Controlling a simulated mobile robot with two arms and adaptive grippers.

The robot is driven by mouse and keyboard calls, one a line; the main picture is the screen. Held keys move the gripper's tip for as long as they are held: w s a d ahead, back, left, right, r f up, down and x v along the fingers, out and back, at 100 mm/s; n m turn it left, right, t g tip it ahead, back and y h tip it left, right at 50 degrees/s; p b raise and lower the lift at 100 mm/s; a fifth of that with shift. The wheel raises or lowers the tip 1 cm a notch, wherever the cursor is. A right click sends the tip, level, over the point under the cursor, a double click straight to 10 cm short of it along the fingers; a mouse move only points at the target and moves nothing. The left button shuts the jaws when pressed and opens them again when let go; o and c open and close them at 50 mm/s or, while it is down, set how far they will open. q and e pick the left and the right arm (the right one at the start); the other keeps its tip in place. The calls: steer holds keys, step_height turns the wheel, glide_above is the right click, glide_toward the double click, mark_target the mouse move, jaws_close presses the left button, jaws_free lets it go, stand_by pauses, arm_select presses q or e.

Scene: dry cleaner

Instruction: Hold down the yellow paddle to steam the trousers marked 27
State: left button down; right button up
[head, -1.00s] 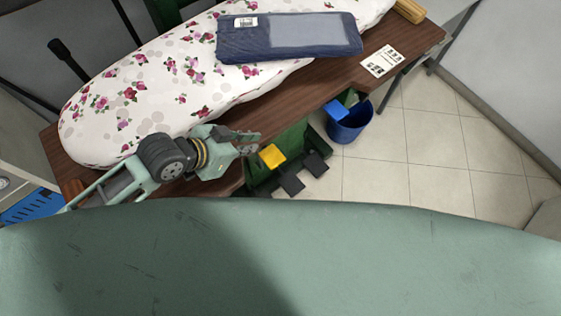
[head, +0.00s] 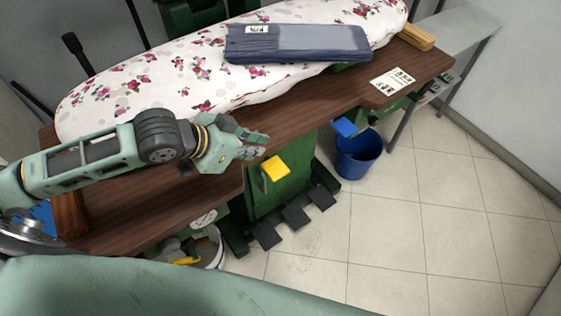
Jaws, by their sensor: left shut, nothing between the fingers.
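The yellow paddle (head: 276,168) sticks out below the table's front edge, on the green press frame. My left gripper (head: 258,147) is shut and empty. It is just above and to the left of the yellow paddle; a small gap shows in the picture, and contact cannot be told. Folded dark blue trousers (head: 300,43) with a paler grey panel lie on the flowered ironing board (head: 165,85). They bear a white tag (head: 257,29), whose print is too small to read. My right gripper is not in view.
A blue paddle (head: 345,127) sits to the right, above a blue bucket (head: 358,160). Several black foot pedals (head: 296,215) are near the floor. A printed card (head: 393,81) lies on the brown table (head: 318,102). The tiled floor at right is clear.

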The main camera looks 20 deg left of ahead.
arm_select(q)
glide_above(280, 172)
step_height(280, 172, down, 7)
steer(key=shift+w+a+r, duration=0.1)
steer(key=shift+w+a, duration=0.05)
step_height(280, 172, down, 3)
steer(key=shift+r, duration=0.1)
steer(key=shift+f, duration=0.7)
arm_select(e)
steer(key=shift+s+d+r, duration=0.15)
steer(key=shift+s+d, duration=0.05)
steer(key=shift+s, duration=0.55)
arm_select(q)
steer(key=shift+p, duration=0.3)
steer(key=shift+f+p, duration=0.2)
steer(key=shift+p, duration=0.1)
steer(key=shift+s+d+f, duration=0.2)
steer(key=shift+f, duration=0.1)
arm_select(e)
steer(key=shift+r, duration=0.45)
arm_select(q)
steer(key=shift+f, duration=0.1)
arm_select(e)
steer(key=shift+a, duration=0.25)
